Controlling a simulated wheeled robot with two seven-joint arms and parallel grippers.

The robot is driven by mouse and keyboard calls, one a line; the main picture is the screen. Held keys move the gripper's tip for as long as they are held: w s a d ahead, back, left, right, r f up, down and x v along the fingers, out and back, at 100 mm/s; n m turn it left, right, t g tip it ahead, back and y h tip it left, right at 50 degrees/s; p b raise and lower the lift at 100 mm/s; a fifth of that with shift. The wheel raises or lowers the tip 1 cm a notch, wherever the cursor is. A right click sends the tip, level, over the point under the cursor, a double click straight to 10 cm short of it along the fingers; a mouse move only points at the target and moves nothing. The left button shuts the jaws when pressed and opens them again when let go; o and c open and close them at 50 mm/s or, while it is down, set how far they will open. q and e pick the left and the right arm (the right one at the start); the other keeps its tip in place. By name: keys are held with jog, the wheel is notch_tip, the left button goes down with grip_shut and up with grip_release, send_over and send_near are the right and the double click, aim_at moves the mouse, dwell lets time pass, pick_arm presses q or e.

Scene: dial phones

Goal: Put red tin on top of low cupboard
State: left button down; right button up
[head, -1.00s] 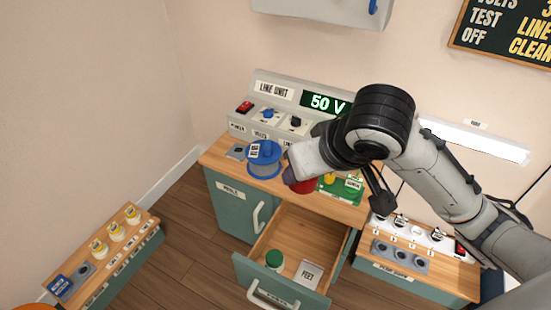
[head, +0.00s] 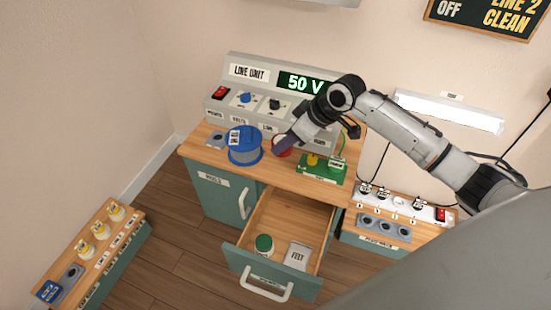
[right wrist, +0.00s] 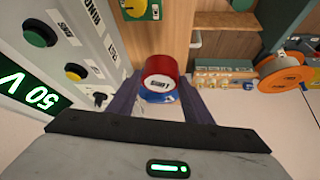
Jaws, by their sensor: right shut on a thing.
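The red tin (head: 281,146) is at the bench, just right of the blue reel (head: 245,147). My right gripper (head: 287,143) is shut on it and partly covers it. In the right wrist view the red tin (right wrist: 160,68), with a white label, sits between the two fingers. Whether its base touches the bench top is unclear. Two low units with wooden tops show: one at lower left (head: 125,235) and one at right (head: 425,226). I cannot tell which is the low cupboard. My left gripper is not in view.
The line unit (head: 300,112) stands at the back of the bench. A green board (head: 322,170) lies right of the tin. The open drawer (head: 272,265) holds a green-lidded jar (head: 264,245) and a felt packet (head: 297,256). Sockets and knobs occupy much of both low units.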

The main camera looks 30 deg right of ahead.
notch_tip(320, 180, down, 4)
jog(key=shift+r+b, duration=0.1)
jog(key=shift+b, duration=0.3)
notch_tip(320, 180, down, 4)
jog(key=shift+r+b, duration=0.1)
jog(key=shift+b, duration=0.6)
jog(key=shift+f, duration=0.25)
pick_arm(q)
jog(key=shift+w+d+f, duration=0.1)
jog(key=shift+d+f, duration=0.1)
pick_arm(e)
jog(key=shift+r, duration=0.1)
jog(key=shift+f, duration=0.2)
jog(key=o, duration=1.1)
